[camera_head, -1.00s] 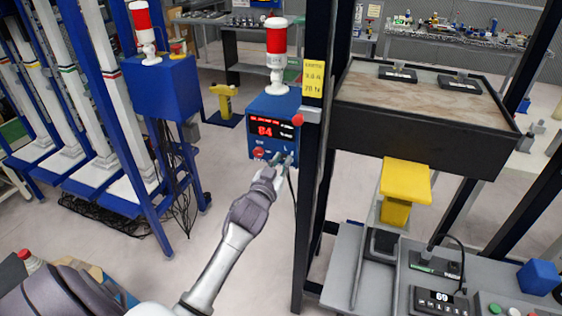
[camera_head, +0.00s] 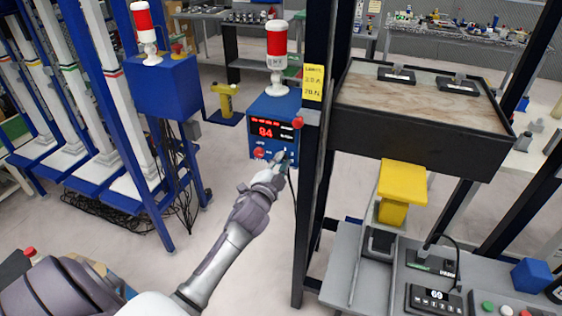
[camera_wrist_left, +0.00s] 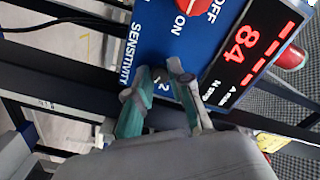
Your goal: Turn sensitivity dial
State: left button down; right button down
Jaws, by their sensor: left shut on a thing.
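The blue control box (camera_head: 285,108) hangs on a dark post and shows a red 84. Its sensitivity dial (camera_wrist_left: 158,77) is small and dark, mostly covered by my fingertips in the left wrist view; the SENSITIVITY label (camera_wrist_left: 130,55) is beside it. My left gripper (camera_head: 282,161) is at the lower right of the box front, its fingers shut on the dial, and it also shows in the left wrist view (camera_wrist_left: 161,74). The head view does not show the dial clearly. My right gripper is not in view.
A red ON/OFF switch (camera_wrist_left: 192,14) is close to the dial. A red-and-white beacon (camera_head: 277,45) stands on the box. The dark post (camera_head: 313,160) rises just right of my gripper. A yellow block (camera_head: 402,182) and a grey bench (camera_head: 345,245) are further right.

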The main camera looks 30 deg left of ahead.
pick_arm(q)
jog(key=shift+m, duration=0.6)
jog(key=c, duration=1.1)
grip_release()
jog(key=shift+o, duration=0.2)
jog(key=v, duration=1.2)
jog(key=shift+f, duration=0.15)
